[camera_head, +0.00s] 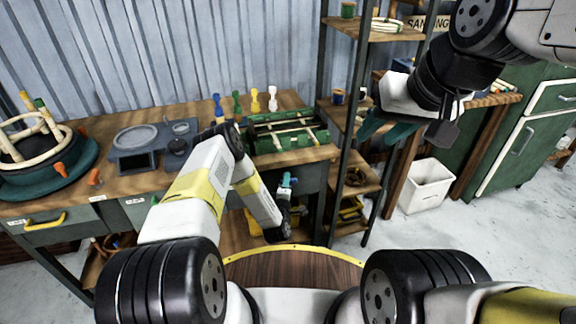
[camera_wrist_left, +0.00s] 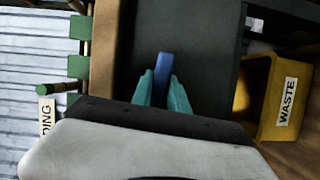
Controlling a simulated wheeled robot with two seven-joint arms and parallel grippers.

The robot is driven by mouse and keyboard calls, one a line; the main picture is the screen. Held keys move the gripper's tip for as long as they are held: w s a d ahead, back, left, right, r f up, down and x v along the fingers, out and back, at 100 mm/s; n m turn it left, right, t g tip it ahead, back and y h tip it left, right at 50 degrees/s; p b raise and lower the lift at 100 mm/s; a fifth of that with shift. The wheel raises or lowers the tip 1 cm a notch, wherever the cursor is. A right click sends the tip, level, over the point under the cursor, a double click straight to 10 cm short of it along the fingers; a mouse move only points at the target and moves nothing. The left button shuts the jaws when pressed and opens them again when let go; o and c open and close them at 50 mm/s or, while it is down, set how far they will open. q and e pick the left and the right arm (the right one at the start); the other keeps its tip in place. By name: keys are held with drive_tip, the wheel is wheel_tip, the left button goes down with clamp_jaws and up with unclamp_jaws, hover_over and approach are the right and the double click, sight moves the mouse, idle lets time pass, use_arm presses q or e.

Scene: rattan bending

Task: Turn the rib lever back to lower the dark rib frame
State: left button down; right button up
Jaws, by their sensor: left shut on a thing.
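My left gripper (camera_head: 288,184) is low in front of the workbench, just below the green fixture with rattan rods. In the left wrist view its two teal fingers (camera_wrist_left: 162,88) are shut around a blue lever (camera_wrist_left: 163,62), which stands out against a dark panel (camera_wrist_left: 205,50). I take this lever for the rib lever. In the head view only a small blue bit of it shows between the fingers. I cannot make out the dark rib frame for certain. My right gripper (camera_head: 388,130) hangs in front of the shelf at the upper right, its teal fingers apart and empty.
The green fixture (camera_head: 262,144) sits on the wooden bench, with several coloured pegs behind it. A yellow waste bin (camera_wrist_left: 252,95) is right of the gripper in the wrist view. A shelf rack (camera_head: 345,135) and white bin (camera_head: 425,187) stand to the right.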

use_arm(q)
drive_tip(key=shift+f+n, duration=0.1)
drive_tip(key=shift+n, duration=0.4)
drive_tip(key=c, duration=1.3)
unclamp_jaws()
drive_tip(key=shift+s, duration=0.1)
drive_tip(key=s, duration=0.7)
drive_tip(key=shift+s+a, duration=0.3)
drive_tip(key=shift+s, duration=0.05)
